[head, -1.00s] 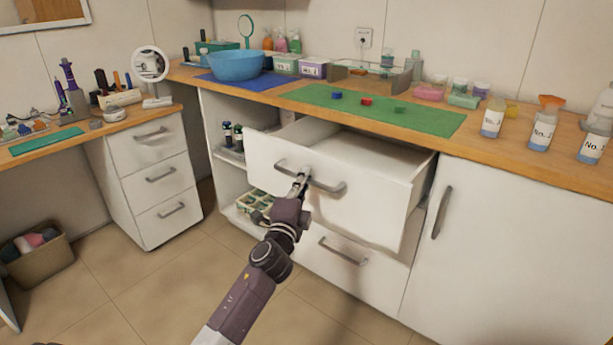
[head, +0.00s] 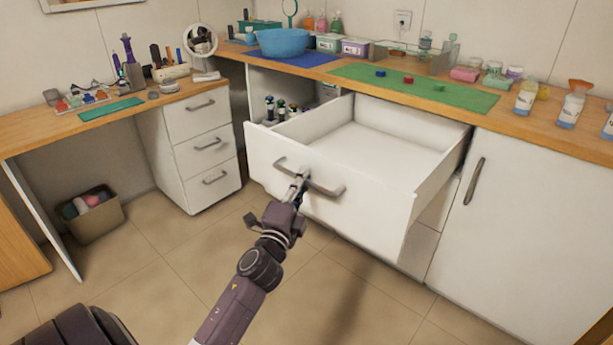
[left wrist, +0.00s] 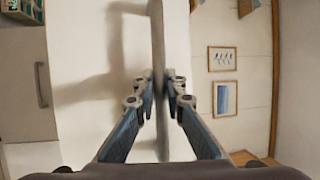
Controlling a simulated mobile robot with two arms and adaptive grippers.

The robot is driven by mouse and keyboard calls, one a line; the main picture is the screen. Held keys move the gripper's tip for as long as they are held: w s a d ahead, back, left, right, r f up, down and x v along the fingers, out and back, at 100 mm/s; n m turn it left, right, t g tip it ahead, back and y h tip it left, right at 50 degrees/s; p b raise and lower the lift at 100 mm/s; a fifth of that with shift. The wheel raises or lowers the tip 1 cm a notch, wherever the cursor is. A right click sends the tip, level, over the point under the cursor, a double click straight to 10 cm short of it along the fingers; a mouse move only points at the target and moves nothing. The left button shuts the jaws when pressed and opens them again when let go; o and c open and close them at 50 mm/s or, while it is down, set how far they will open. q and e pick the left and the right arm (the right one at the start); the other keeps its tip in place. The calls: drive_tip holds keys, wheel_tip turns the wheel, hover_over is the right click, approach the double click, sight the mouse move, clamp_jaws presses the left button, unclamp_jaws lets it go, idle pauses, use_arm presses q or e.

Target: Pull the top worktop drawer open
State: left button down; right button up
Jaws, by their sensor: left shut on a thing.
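The top worktop drawer (head: 345,205) stands well out from the cabinet under the wooden worktop, and its inside looks empty. Its grey bar handle (head: 325,188) runs across the white front. My left gripper (head: 300,183) is shut on this handle near its middle. In the left wrist view the two fingers of my left gripper (left wrist: 161,90) close from both sides on the handle bar (left wrist: 158,40), with the white drawer front (left wrist: 100,50) behind it. My right gripper is not in view.
The worktop (head: 510,123) carries a blue bowl (head: 283,42), a green mat (head: 460,97) and bottles (head: 526,97). A white cabinet door (head: 530,210) is right of the drawer. A small drawer unit (head: 200,150) and a bin (head: 92,215) stand left. Floor before the drawer is clear.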

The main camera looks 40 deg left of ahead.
use_arm(q)
drive_tip(key=shift+s, duration=0.1)
drive_tip(key=c, duration=2)
unclamp_jaws()
drive_tip(key=shift+o, duration=0.2)
drive_tip(key=shift+s+d+f, duration=0.1)
drive_tip(key=shift+s, duration=0.05)
drive_tip(key=v, duration=1.1)
drive_tip(key=shift+s, duration=0.3)
drive_tip(key=shift+d, duration=0.1)
